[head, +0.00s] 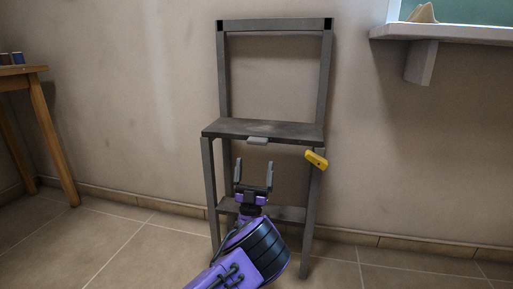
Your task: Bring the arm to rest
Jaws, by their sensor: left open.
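My left gripper (254,176) is in the lower middle of the head view, at the end of my purple and black arm. Its two fingers point up and stand apart, with nothing between them. It is in front of a grey metal stand (262,129), below the level of its shelf. My right gripper is not in view.
A yellow object (316,159) shows at the stand's right front, just below the shelf edge. A small grey piece (257,141) is at the shelf's front edge. A wooden table (38,100) stands at left. A ledge (440,33) juts from the wall at upper right.

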